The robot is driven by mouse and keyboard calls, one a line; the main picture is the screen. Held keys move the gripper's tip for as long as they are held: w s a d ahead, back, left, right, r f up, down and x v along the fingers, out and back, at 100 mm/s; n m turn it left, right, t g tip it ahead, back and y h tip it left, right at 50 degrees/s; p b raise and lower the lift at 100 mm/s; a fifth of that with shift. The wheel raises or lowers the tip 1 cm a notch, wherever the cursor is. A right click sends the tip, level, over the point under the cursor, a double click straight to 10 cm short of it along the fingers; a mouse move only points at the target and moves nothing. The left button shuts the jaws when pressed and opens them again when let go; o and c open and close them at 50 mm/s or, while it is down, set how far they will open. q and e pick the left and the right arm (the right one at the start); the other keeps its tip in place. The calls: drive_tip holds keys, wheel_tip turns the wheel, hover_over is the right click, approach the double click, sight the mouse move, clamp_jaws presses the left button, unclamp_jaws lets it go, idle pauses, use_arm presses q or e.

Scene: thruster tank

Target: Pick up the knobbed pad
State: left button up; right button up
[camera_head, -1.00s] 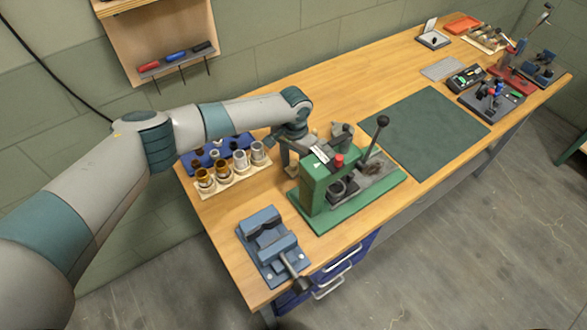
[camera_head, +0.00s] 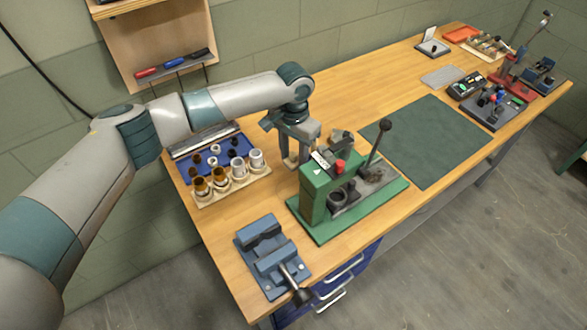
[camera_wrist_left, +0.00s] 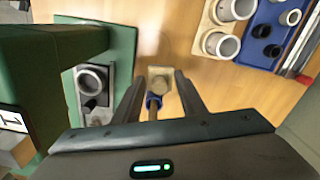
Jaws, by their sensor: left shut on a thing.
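My left gripper (camera_head: 291,160) is behind the green press, pointing down above the wooden bench. In the left wrist view its two fingers (camera_wrist_left: 158,100) reach forward on either side of the knobbed pad (camera_wrist_left: 160,79). The pad shows as a tan block with a blue collar and a brownish stem running back toward the gripper. The gripper is shut on it; the exact contact is hard to see. In the head view the pad is small and mostly hidden by the fingers. My right gripper is not in view.
The green press (camera_head: 318,192) stands close by on its green base, its lever raised. A wooden rack (camera_head: 235,186) of metal cups and a blue tray (camera_head: 240,146) are to the left. A blue vise (camera_head: 262,240) is at the front. A dark green mat (camera_head: 428,140) lies clear to the right.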

use_arm(q)
drive_tip(key=shift+r+b, duration=0.3)
drive_tip(key=shift+r, duration=1.05)
